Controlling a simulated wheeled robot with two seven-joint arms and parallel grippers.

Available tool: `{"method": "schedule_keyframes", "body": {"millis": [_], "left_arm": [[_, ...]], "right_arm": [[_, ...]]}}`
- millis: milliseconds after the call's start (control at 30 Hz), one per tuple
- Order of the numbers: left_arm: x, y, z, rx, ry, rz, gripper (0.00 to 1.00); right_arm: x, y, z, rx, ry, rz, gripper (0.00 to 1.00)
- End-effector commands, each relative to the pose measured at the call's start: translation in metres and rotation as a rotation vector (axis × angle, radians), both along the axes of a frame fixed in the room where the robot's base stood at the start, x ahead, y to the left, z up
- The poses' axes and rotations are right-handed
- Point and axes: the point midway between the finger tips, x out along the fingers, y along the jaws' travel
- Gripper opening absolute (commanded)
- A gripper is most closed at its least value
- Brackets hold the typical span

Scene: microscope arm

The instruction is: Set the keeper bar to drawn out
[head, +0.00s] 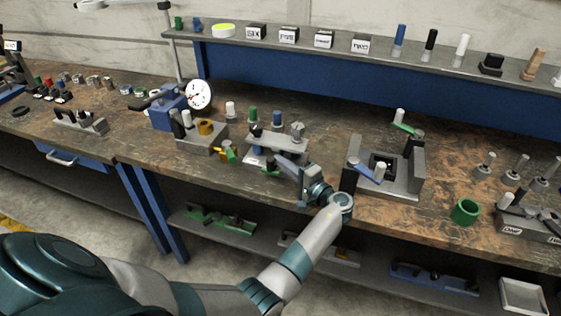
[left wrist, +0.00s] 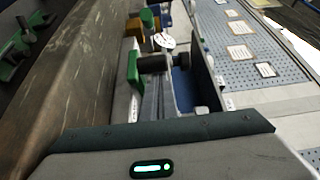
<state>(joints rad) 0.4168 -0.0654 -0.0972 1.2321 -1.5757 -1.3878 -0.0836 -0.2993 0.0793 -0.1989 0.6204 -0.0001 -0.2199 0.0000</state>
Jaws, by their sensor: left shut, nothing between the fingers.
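I cannot tell for sure which part is the keeper bar. My left gripper (head: 284,163) is shut and empty, at the front of a grey fixture (head: 272,141) in the middle of the bench. The fixture carries a green knob (head: 252,114), a blue knob (head: 277,117) and a metal knob. A green part (head: 270,171) shows low at its front, beside the gripper. In the left wrist view a green handle (left wrist: 133,68) stands close ahead, left of the grey finger area. The gripper hides part of the fixture's front. My right gripper is not in view.
To the left stand a block with a yellow-brown knob (head: 205,127) and a dial gauge (head: 199,94). To the right is a grey fixture with a blue lever (head: 372,174). A green cup (head: 465,211) stands farther right. A shelf (head: 300,46) runs behind.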

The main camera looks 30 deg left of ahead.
Motion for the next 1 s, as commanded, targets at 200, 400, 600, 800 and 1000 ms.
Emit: {"method": "schedule_keyframes", "body": {"millis": [200,400,600,800,1000], "left_arm": [[-0.001,0.0,0.0,0.0,0.0,0.0,0.0],[-0.02,-0.005,0.0,-0.001,0.001,-0.001,0.0],[-0.05,-0.012,0.0,-0.001,0.001,0.0,0.0],[-0.061,-0.014,0.0,0.001,0.0,0.002,0.0],[-0.061,-0.013,-0.001,0.0,0.001,0.003,0.0]], "right_arm": [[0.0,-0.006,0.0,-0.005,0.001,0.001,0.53],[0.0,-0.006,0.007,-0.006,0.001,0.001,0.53],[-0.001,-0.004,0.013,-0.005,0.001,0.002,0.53],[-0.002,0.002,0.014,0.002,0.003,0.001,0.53],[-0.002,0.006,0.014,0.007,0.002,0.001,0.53]]}}
